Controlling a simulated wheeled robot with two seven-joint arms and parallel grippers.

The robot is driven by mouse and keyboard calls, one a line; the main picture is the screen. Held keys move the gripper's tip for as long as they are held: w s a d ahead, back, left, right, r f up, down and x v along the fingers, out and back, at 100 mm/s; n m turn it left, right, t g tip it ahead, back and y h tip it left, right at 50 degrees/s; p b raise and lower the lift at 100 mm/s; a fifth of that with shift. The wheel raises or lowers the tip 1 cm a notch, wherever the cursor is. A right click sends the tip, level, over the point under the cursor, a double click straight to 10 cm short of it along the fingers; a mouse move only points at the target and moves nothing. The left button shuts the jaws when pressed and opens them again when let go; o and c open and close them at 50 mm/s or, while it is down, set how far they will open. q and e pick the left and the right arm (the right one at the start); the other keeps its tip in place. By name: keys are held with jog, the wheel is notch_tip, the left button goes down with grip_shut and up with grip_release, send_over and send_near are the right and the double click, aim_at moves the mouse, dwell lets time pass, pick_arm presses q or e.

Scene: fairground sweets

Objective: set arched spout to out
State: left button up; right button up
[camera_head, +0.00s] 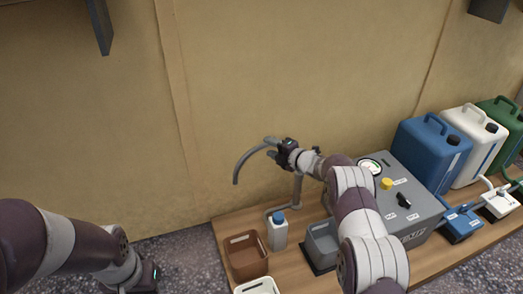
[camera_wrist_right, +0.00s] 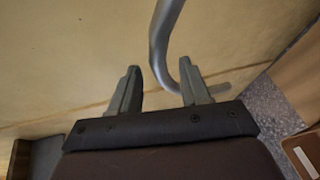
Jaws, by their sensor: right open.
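The arched spout (camera_head: 241,164) is a grey curved tube on an upright post, standing at the back of the wooden board. Its free end hangs to the left. My right gripper (camera_head: 272,150) is at the arch of the spout. In the right wrist view, the spout's tube (camera_wrist_right: 160,45) runs down into the gap between the open fingers of the right gripper (camera_wrist_right: 160,88) and bends behind the right-hand finger. I cannot tell whether a finger touches it. My left gripper (camera_head: 148,278) is low at the left, its fingers mostly hidden.
A brown bin (camera_head: 247,258), a blue-capped bottle (camera_head: 277,231) and a grey bin (camera_head: 322,246) stand below the spout. A grey machine (camera_head: 405,203) with a yellow knob and several jerrycans, one blue (camera_head: 430,152), are at the right. The wall is close behind; the floor at left is clear.

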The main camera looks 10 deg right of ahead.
aim_at(264, 145)
jog(key=b+x, duration=0.2)
jog(key=x, duration=0.2)
jog(key=shift+w+f, duration=0.1)
jog(key=shift+f, duration=0.15)
pick_arm(q)
notch_tip(264, 145, down, 3)
jog(key=shift+f, duration=0.15)
pick_arm(e)
jog(key=shift+w+a+r, duration=0.15)
jog(key=shift+w+a, duration=0.1)
jog(key=shift+w, duration=0.1)
jog(key=shift+c, duration=0.3)
grip_shut()
pick_arm(q)
jog(key=shift+d, duration=0.1)
pick_arm(e)
jog(key=shift+s, duration=0.1)
